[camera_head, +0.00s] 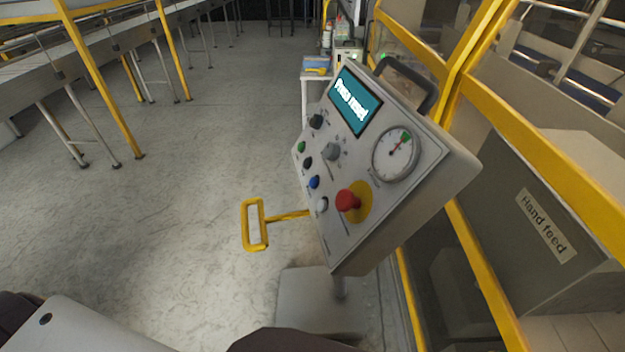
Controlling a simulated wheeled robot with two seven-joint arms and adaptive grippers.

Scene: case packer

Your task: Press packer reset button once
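A grey tilted control panel (372,235) stands on a post right of centre. Its screen (355,101) reads "Press reset". Down its left edge are a green button (301,147), a black button (307,162), a blue button (314,182) and a white button (322,204). The small labels are too small to read, so I cannot tell from them which is reset. A red mushroom button (346,201) on a yellow disc sits lower right. Neither of my grippers is in view; nothing touches the panel.
The panel also carries a black knob (316,121), a grey knob (332,151) and a gauge (396,154). A yellow handle (254,225) sticks out left below it. Yellow guarding (485,270) stands close on the right.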

